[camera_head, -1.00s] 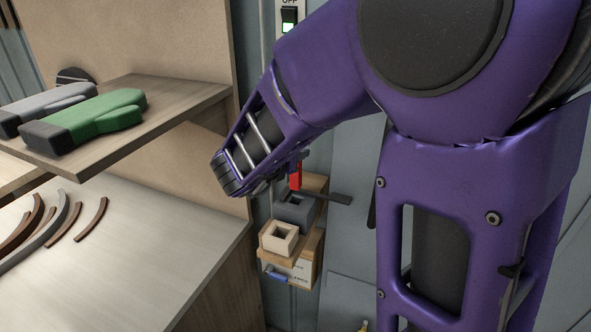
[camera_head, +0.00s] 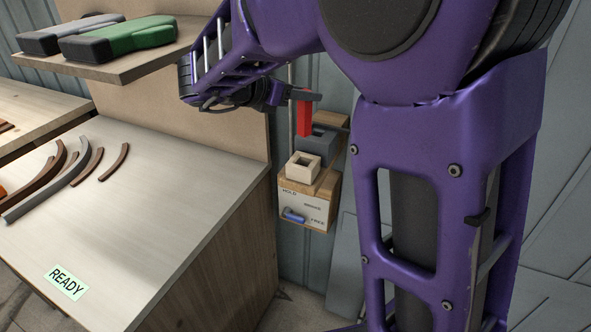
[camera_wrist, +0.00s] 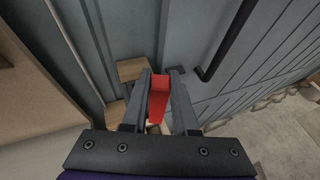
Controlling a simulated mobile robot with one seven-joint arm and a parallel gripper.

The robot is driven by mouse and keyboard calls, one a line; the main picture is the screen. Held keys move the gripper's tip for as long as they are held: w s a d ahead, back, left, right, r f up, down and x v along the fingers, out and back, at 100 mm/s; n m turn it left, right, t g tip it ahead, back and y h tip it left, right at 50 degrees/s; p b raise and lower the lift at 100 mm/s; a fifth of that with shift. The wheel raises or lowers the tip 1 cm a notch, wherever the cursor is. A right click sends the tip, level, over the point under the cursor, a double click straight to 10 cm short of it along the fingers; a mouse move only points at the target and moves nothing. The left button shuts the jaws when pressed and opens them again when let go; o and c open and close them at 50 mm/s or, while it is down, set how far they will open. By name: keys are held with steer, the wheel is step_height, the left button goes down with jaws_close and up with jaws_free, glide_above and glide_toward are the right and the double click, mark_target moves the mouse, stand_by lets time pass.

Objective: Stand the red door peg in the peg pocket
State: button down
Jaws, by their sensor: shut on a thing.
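The red door peg (camera_head: 304,117) hangs upright from my gripper (camera_head: 300,95), which is shut on its upper part. In the wrist view the red peg (camera_wrist: 158,98) shows between the two dark fingers of my gripper (camera_wrist: 161,78). A dark grey block with a square opening (camera_head: 313,151) and a cream block with a square opening (camera_head: 303,166) stand on a wooden wall bracket. In the head view the peg's lower end overlaps the grey block's upper left edge, left of its opening. I cannot tell its height above the block or which block is the peg pocket.
The bracket's front panel (camera_head: 305,205) reads HOLD and FREE and carries a blue lever (camera_head: 294,215). A workbench (camera_head: 185,190) with curved strips and a READY label is at left. A shelf (camera_head: 150,62) with green and grey pieces is above it. A dark bar (camera_wrist: 228,42) shows in the wrist view.

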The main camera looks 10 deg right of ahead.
mark_target(303, 136)
step_height(303, 136, down, 10)
steer(key=shift+r+b, duration=0.1)
steer(key=shift+b, duration=0.45)
steer(key=shift+f, duration=0.25)
steer(key=c, duration=0.7)
jaws_free()
steer(key=shift+r, duration=0.15)
steer(key=shift+a+r, duration=0.15)
steer(key=shift+r, duration=0.05)
steer(key=v, duration=1.1)
steer(key=shift+s+a+r, duration=0.1)
steer(key=shift+s+a, duration=0.15)
steer(key=shift+w, duration=0.1)
